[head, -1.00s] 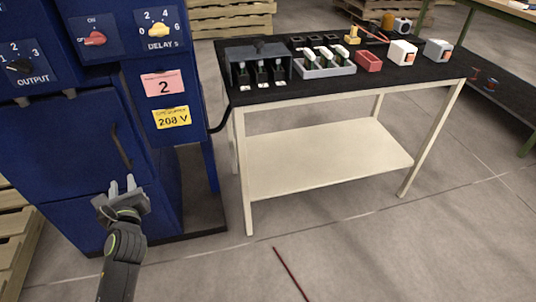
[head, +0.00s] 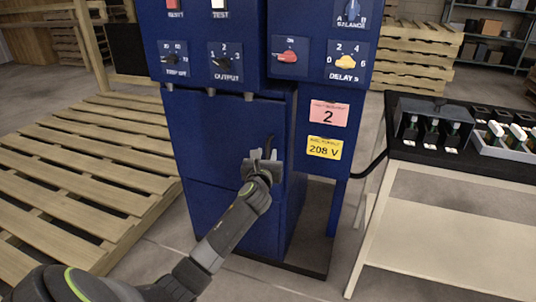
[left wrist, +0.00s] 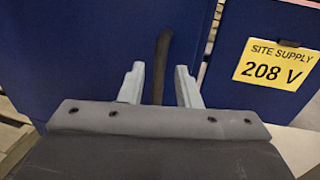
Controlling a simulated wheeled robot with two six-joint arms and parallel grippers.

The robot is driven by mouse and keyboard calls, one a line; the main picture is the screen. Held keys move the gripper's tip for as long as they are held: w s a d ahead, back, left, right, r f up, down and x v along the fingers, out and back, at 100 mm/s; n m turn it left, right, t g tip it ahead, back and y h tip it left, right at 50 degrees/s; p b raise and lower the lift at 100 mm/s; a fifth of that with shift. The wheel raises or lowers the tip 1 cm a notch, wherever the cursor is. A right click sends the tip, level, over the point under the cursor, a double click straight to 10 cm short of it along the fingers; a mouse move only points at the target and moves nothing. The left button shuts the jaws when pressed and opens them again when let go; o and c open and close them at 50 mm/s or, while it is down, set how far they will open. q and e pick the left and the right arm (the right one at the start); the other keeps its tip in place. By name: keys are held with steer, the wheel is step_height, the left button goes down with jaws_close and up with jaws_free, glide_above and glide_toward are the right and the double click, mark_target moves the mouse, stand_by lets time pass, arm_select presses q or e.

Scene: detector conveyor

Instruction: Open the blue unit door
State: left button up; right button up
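The blue unit door (head: 210,130) is the upper panel on the front of the blue cabinet and looks closed; it also fills the left of the left wrist view (left wrist: 80,50). Its dark upright bar handle (head: 271,143) is near the door's right edge. My left gripper (head: 263,161) is at the handle, with its fingers pointing up at the door. In the left wrist view, the handle (left wrist: 161,62) stands between the two spread fingers (left wrist: 159,84), with gaps on both sides. My right gripper is not in view.
Control knobs sit above the door, with a yellow 208 V label (head: 324,148) to its right. A wooden pallet (head: 85,160) lies on the floor at left. A black-topped table (head: 430,172) with parts stands at right. Floor in front of the cabinet shows some free room.

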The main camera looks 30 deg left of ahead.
mark_target(267, 150)
arm_select(q)
steer(key=shift+b+x, duration=0.35)
steer(key=shift+x, duration=1.25)
steer(key=shift+c, duration=0.4)
jaws_close()
